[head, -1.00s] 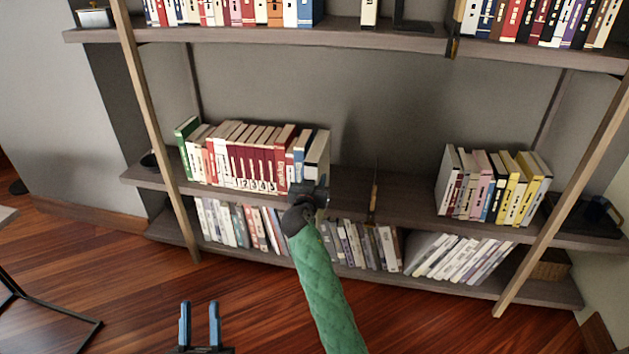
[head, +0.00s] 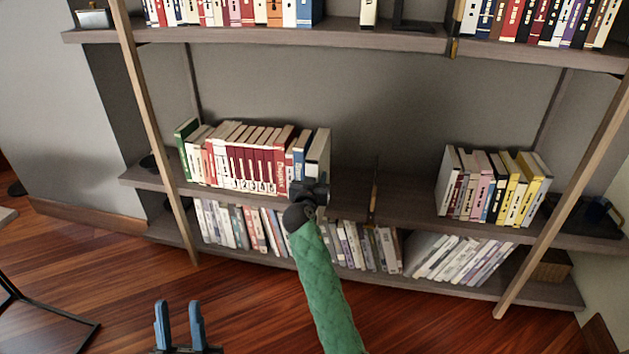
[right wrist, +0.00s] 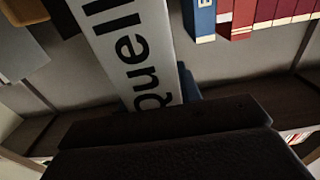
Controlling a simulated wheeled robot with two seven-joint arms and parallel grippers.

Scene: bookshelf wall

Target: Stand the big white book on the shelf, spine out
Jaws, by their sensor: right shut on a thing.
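The big white book (head: 319,150) stands upright at the right end of the book row on the middle shelf (head: 405,195), beside a blue book (head: 300,155). In the right wrist view its white spine (right wrist: 135,50) with large black letters faces the camera. My right gripper (head: 318,190), on the green-sleeved arm, is at the lower front of this book and shut on it; its fingertips are mostly hidden. Its dark body fills the bottom of the wrist view. My left gripper (head: 179,325) is low over the floor, with its two blue fingers apart and empty.
Several red books (head: 255,160) fill the row to the left. A thin dark divider (head: 374,190) stands to the right, with bare shelf around it. A second book group (head: 495,185) is farther right. A slanted wooden post (head: 150,130) crosses in front at left.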

